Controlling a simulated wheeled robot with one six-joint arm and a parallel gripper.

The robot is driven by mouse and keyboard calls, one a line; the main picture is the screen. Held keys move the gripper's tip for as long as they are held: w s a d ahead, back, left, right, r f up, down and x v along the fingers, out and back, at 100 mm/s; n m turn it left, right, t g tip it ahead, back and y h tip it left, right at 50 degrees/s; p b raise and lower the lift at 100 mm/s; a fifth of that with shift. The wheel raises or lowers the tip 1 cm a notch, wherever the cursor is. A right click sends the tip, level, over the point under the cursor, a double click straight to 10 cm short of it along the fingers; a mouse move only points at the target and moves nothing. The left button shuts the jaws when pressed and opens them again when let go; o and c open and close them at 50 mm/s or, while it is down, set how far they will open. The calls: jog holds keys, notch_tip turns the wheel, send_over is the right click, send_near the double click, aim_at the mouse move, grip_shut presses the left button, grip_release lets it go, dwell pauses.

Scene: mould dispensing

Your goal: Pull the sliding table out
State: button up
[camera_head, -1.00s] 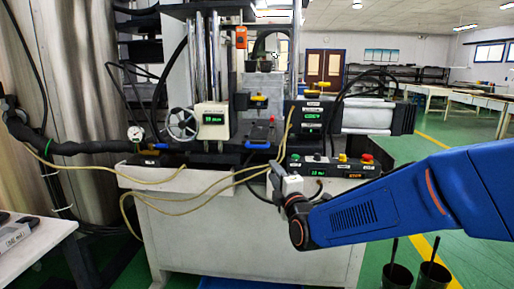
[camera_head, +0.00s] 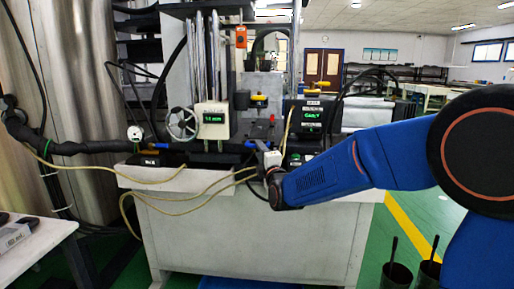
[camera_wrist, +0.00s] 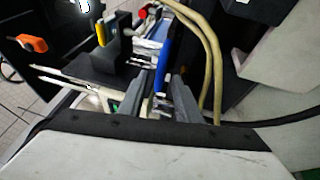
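The sliding table (camera_head: 262,131) sits in the middle of the machine, between the columns, with a blue handle (camera_head: 250,144) at its front. My gripper (camera_head: 263,150) is at the front of the machine, close to the handle. In the wrist view the blue handle (camera_wrist: 163,58) runs upright, just beyond and roughly between the fingertips of my gripper (camera_wrist: 157,90). The two fingers are apart. I cannot tell whether either touches the handle. My wrist hides part of the table front in the head view.
Yellow hoses (camera_head: 200,190) hang across the machine's white front and pass close to my gripper in the wrist view (camera_wrist: 208,50). A handwheel (camera_head: 181,124) and a display box (camera_head: 211,119) stand left. Two dark buckets (camera_head: 397,276) stand on the floor at right.

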jog(key=shift+x, duration=2.1)
grip_shut()
